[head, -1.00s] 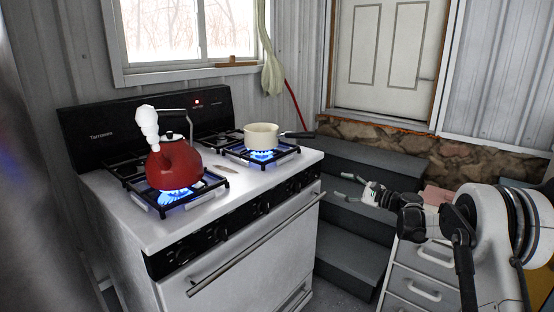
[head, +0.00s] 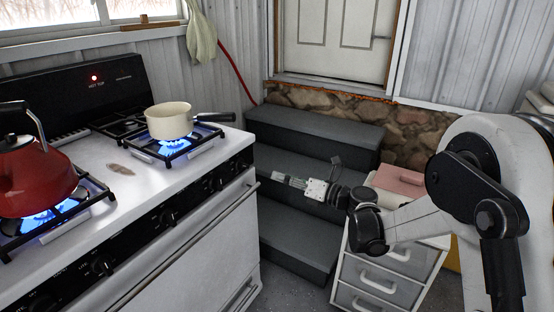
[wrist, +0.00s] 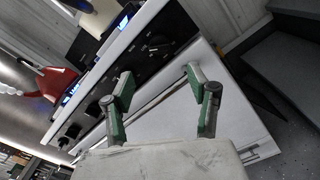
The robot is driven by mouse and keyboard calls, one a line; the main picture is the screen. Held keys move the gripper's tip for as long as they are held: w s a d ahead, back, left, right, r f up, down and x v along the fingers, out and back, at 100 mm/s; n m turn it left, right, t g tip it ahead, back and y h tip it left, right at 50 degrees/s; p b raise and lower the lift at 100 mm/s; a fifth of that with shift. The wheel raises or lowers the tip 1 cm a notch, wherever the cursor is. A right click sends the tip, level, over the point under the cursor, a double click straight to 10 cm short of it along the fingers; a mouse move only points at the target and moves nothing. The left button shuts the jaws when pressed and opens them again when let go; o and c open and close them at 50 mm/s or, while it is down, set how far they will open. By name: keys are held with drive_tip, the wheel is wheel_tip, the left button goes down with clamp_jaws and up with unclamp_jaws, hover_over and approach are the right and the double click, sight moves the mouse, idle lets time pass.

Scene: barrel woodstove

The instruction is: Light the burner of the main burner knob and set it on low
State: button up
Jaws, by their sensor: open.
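The white stove (head: 200,262) has a black front panel with several dark knobs (head: 168,217). In the wrist view the knobs (wrist: 107,100) run slantwise; I cannot tell which is the main burner knob. Blue flames (head: 40,217) burn under a red kettle (head: 35,178) on the near left burner. Blue flames (head: 172,138) also burn under a cream saucepan (head: 170,121) on the right burner. My gripper (head: 278,178) is right of the stove, apart from it and empty. In the wrist view my gripper's (wrist: 158,82) green-grey fingers are spread, with panel and oven door beyond.
An oven door handle (head: 195,250) runs along the stove front below the knobs. Dark grey steps (head: 300,225) stand right of the stove. A white-and-grey drawer unit (head: 368,279) with a pink box (head: 399,181) is beside my arm. The saucepan's handle points right.

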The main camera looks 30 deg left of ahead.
sight(247, 165)
drive_tip(key=a+b, duration=0.3)
drive_tip(key=a, duration=1.1)
drive_tip(key=shift+s, duration=0.1)
drive_tip(key=shift+c, duration=0.4)
drive_tip(key=c, duration=1.1)
drive_tip(key=shift+o, duration=0.2)
drive_tip(key=shift+d, duration=0.1)
